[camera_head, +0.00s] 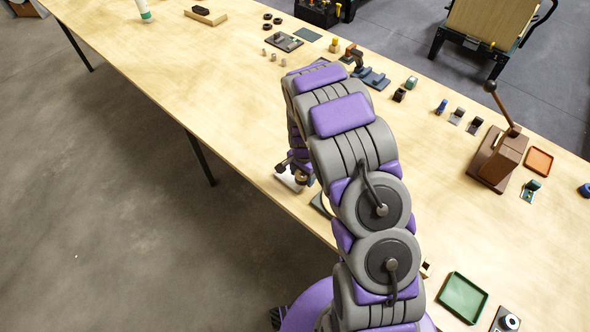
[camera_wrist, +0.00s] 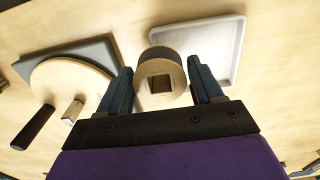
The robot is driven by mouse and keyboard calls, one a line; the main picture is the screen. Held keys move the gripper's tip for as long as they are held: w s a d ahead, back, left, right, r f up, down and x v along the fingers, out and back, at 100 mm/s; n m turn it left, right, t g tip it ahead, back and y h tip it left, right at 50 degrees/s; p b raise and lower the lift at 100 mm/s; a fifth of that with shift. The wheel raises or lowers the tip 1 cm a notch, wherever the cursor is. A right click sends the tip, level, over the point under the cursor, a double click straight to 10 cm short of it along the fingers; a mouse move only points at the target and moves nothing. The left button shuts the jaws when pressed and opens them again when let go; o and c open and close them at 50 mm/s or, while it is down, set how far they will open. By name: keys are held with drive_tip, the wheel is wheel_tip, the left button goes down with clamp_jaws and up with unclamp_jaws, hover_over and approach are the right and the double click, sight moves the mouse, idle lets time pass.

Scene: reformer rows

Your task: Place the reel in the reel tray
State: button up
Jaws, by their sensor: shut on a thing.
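In the wrist view my gripper (camera_wrist: 161,80) is shut on a tan, spool-like cylinder, which looks like the reel (camera_wrist: 152,67). It has a square hole in its end and a dark ridged band. In the head view the reel (camera_head: 301,178) shows small and partly hidden below my gripper (camera_head: 299,170), near the table's front edge. A shallow white tray (camera_wrist: 233,50), likely the reel tray, lies just beyond and right of the reel in the wrist view. In the head view the white tray (camera_head: 287,182) is mostly hidden by my arm.
In the head view a lever press (camera_head: 499,155), an orange tray (camera_head: 538,161) and a green tray (camera_head: 463,298) stand right of my arm. The table's left stretch is mostly clear.

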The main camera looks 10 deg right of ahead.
drive_tip(key=w, duration=0.4)
drive_tip(key=shift+a+f, duration=0.25)
drive_tip(key=shift+a, duration=0.15)
drive_tip(key=shift+w+a+b, duration=0.35)
drive_tip(key=shift+w+a, duration=0.05)
drive_tip(key=shift+w, duration=0.35)
drive_tip(key=shift+d+f+b, duration=0.2)
drive_tip(key=shift+f+b, duration=0.2)
drive_tip(key=shift+f, duration=1.4)
drive_tip(key=shift+f, duration=0.1)
drive_tip(key=o, duration=1)
drive_tip(key=shift+o, duration=0.2)
